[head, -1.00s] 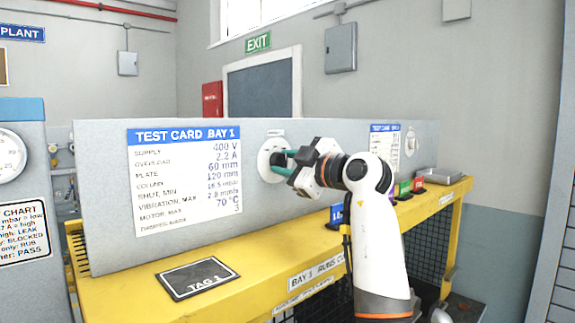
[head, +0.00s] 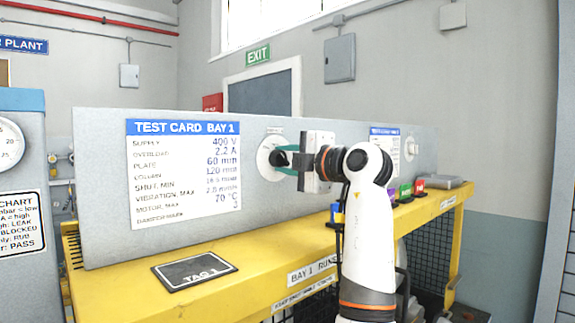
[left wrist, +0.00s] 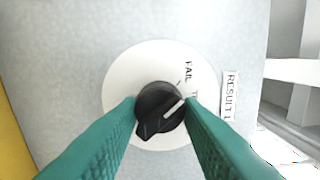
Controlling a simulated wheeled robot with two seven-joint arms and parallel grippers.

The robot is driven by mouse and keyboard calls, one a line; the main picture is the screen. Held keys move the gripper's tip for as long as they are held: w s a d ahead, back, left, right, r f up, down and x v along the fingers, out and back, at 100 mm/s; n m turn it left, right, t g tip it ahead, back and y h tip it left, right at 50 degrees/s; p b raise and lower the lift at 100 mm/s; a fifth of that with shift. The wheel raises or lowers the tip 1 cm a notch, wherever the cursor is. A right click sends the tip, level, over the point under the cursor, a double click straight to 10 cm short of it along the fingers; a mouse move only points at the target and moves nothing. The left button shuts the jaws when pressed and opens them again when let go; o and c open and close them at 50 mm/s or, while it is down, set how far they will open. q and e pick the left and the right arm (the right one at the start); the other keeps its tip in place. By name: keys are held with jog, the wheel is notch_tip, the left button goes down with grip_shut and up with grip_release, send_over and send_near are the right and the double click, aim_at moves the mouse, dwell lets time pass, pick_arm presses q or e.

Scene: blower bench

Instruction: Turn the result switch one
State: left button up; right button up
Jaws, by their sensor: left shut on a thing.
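The result switch is a black knob (head: 277,158) on a round white plate (head: 265,168), set in the grey panel right of the test card. In the left wrist view the knob (left wrist: 157,112) has a white line slanting up and right, towards a label starting with T that a finger partly covers. The word FAIL is legible on the plate (left wrist: 125,80), with a RESULT 1 label (left wrist: 230,95) beside it. My left gripper (head: 284,159) is shut on the knob, one green finger on each side. My right gripper is not in view.
The grey panel (head: 105,200) stands on a yellow bench (head: 120,285). A dark TAG 1 plate (head: 195,273) lies on the bench. Several coloured blocks stand along the bench to the right, near a second card (head: 384,142). A gauge cabinet (head: 20,105) is at the left.

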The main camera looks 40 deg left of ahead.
pick_arm(q)
jog(key=shift+f+n, duration=0.1)
jog(key=shift+n, duration=0.3)
jog(key=o, duration=1)
jog(key=shift+d, duration=0.15)
jog(key=shift+d+b, duration=0.35)
jog(key=shift+d, duration=0.05)
jog(key=shift+s+d+b, duration=0.2)
jog(key=shift+d+b, duration=0.25)
jog(key=shift+d, duration=1.4)
jog(key=shift+s+d+b, duration=0.15)
jog(key=shift+d+b, duration=0.3)
jog(key=shift+d, duration=1.35)
jog(key=shift+s+d+b, duration=0.2)
jog(key=shift+d+b, duration=0.25)
jog(key=shift+d, duration=1.4)
